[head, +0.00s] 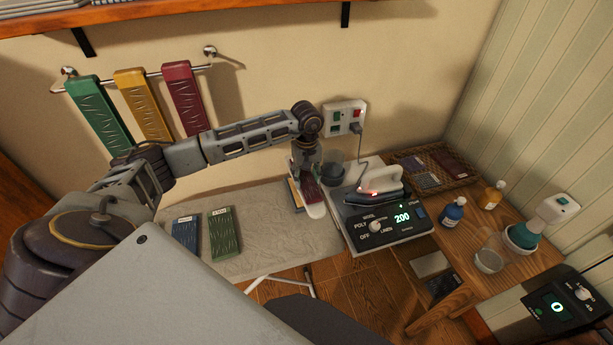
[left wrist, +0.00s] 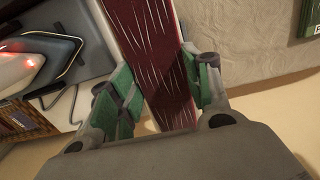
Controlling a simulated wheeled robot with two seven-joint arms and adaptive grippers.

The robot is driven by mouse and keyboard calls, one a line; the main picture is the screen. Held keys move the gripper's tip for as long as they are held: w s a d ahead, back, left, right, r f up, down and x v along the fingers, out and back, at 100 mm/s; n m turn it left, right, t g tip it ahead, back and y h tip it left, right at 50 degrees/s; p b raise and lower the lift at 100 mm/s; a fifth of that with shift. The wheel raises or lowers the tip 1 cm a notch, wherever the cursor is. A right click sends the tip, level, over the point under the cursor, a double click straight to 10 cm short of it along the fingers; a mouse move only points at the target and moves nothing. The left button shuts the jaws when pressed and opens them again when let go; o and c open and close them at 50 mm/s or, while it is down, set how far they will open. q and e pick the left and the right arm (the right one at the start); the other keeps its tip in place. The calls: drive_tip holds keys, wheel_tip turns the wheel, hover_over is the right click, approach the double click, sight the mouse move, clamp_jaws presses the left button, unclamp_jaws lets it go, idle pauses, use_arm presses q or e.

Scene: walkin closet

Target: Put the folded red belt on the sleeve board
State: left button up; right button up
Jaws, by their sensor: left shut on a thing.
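The folded red belt (head: 311,190) is a long dark red piece with pale marks, held in my left gripper (head: 308,168). In the left wrist view the belt (left wrist: 155,40) runs between the green-padded fingers of the left gripper (left wrist: 162,88), which are shut on its sides. The sleeve board (head: 317,211) appears as a narrow pale piece with a rounded end, directly under the belt in the head view. I cannot tell whether the belt touches it. The gripper and belt hide much of the board. My right gripper is not in view.
An iron (head: 379,184) with a lit red spot stands on a station reading 200 (head: 388,225), just right of the sleeve board. The ironing board (head: 277,228) carries a blue (head: 186,236) and a green piece (head: 224,234). A rail holds green, yellow and red pieces (head: 185,98).

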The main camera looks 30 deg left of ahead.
sight(307, 179)
use_arm(q)
drive_tip(key=shift+f, duration=0.15)
drive_tip(key=o, duration=0.9)
drive_tip(key=shift+o, duration=0.2)
drive_tip(key=shift+r, duration=0.35)
wheel_tip(307, 179, up, 12)
drive_tip(key=b, duration=0.3)
drive_tip(key=shift+f, duration=0.2)
